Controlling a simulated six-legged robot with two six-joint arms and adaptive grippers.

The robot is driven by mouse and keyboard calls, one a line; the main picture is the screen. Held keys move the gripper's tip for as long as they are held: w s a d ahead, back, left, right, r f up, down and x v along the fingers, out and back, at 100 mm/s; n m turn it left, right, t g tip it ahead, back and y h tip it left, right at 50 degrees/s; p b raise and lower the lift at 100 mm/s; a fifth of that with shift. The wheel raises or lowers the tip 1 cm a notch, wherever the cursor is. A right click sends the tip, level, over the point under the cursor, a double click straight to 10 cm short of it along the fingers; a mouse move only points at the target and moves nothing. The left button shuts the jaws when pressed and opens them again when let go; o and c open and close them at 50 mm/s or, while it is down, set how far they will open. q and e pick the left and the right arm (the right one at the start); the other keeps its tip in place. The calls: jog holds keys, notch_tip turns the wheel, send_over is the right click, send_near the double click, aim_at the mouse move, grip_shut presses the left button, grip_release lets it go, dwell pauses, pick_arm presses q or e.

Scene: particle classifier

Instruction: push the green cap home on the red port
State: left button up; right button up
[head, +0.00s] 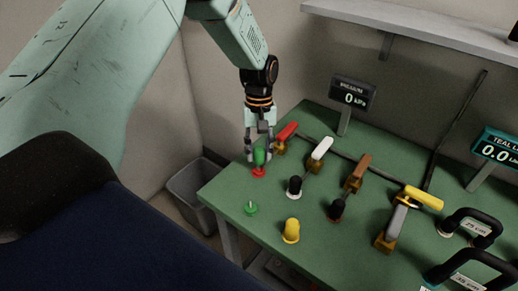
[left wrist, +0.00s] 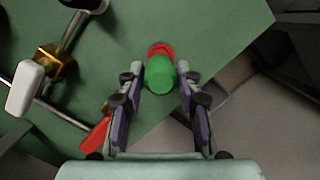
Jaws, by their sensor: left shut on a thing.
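The green cap (head: 259,157) is between the fingertips of my left gripper (head: 258,150), which is shut on it. The cap covers part of the port. I cannot tell how far the cap is on the port. My right gripper is not in view.
A red valve handle (head: 287,131) stands close right of the gripper, with a white handle (head: 321,149) beyond. A bare green port (head: 251,208), a black cap (head: 295,186) and a yellow cap (head: 291,231) are nearer. A grey bin (head: 196,187) is left of the table.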

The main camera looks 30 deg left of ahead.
aim_at(259, 159)
pick_arm(q)
jog(key=shift+a, duration=0.15)
jog(key=shift+d, duration=0.2)
jog(key=shift+a+p, duration=0.2)
jog(key=shift+p, duration=0.5)
dwell(0.9)
jog(key=shift+d+p, duration=0.1)
jog(key=shift+p, duration=0.2)
jog(key=shift+f+b, duration=0.85)
jog(key=shift+f, duration=0.95)
jog(key=o, duration=1.1)
jog(key=shift+o, duration=0.2)
jog(key=shift+r, duration=0.15)
notch_tip(259, 159, up, 12)
jog(key=w+a, duration=0.1)
jog(key=shift+w+f, duration=0.2)
jog(key=shift+w, duration=0.15)
